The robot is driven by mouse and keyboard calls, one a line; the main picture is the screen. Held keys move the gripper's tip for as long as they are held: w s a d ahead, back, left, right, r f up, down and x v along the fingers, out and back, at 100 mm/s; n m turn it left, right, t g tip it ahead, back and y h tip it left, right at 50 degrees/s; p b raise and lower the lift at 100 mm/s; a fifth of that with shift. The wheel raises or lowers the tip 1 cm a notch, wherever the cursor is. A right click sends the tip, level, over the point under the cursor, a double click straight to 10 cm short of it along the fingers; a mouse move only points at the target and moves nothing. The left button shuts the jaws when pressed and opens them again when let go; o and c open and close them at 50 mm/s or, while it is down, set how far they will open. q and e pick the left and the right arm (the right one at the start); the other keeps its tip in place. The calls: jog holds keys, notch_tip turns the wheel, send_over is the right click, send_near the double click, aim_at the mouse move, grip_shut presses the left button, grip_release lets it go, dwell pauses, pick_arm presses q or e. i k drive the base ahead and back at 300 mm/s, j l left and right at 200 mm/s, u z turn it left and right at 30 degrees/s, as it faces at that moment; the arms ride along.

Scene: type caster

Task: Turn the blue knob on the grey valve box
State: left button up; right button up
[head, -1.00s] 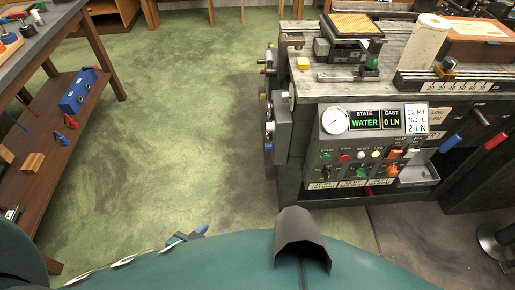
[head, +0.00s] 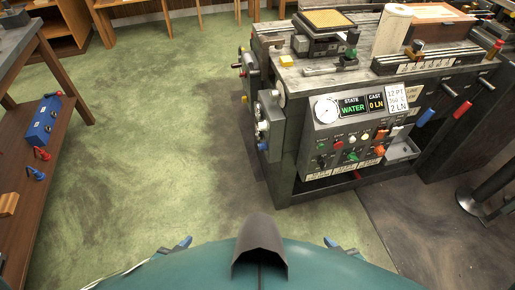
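A grey valve box (head: 271,117) is mounted on the left side of the casting machine. Small knobs and fittings stick out from its left face. A small blue knob (head: 262,146) shows low on that face; its exact turn is too small to tell. My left gripper (head: 178,246) shows only as a small blue-and-grey tip at the bottom edge. My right gripper (head: 335,246) shows likewise to its right. Both are far from the valve box, and my body hides most of them. I cannot tell whether they are open.
The machine's control panel (head: 350,135) reads WATER and 0 LN. A wooden shelf unit (head: 75,150) at left holds a blue box (head: 42,121). Green floor (head: 150,150) between them is clear. A dark stand (head: 485,195) is at right.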

aim_at(262, 146)
jog(key=j+u, duration=0.25)
jog(key=i+u, duration=0.2)
jog(key=u, duration=0.15)
jog(key=i+l+u, duration=0.15)
jog(key=u, duration=0.15)
